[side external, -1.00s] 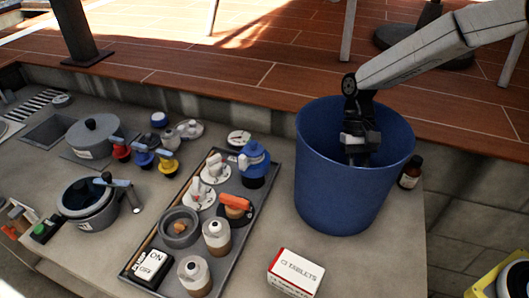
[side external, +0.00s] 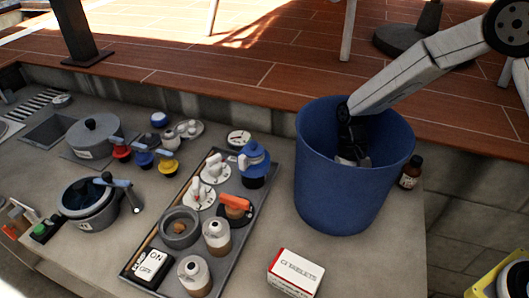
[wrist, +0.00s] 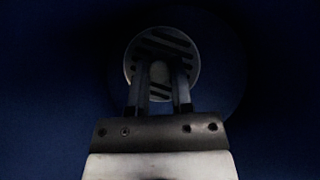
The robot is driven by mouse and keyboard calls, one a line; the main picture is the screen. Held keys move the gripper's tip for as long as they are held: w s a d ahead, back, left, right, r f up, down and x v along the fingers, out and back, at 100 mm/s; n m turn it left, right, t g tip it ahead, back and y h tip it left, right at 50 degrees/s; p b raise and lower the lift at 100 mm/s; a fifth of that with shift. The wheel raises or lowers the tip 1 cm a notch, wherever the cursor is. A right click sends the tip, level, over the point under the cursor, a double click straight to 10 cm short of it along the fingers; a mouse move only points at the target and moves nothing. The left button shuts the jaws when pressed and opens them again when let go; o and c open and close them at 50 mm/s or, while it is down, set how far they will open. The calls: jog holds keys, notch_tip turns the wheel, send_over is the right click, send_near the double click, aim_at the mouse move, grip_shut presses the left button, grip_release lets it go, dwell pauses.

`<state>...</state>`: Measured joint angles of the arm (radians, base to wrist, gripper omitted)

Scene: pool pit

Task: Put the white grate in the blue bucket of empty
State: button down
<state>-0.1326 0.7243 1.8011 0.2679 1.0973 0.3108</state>
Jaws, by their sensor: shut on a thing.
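The blue bucket (side external: 340,195) stands upright at the right end of the grey counter. My gripper (side external: 352,152) reaches down inside it, and the bucket's near wall hides the fingertips in the side view. In the wrist view my gripper (wrist: 160,82) is shut on the white grate (wrist: 178,42), a round slotted disc that looks grey in the dark. Blue bucket walls surround the grate. I cannot tell whether it touches the bucket floor.
A grey tray (side external: 225,268) with bottles, valves and a switch box stands left of the bucket. A tablets box (side external: 295,272) is in front, and a brown bottle (side external: 411,172) is close on the right. Pots (side external: 92,135) stand at the left. Bare counter lies between tray and bucket.

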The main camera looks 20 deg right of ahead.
jog(key=shift+f, duration=1.85)
jog(key=shift+f, duration=0.15)
jog(key=c, duration=0.5)
grip_release()
jog(key=shift+v, duration=0.9)
jog(key=v, duration=0.3)
jog(key=shift+w+r, duration=0.1)
jog(key=shift+r, duration=0.15)
notch_tip(320, 180, up, 5)
jog(key=shift+r, duration=1)
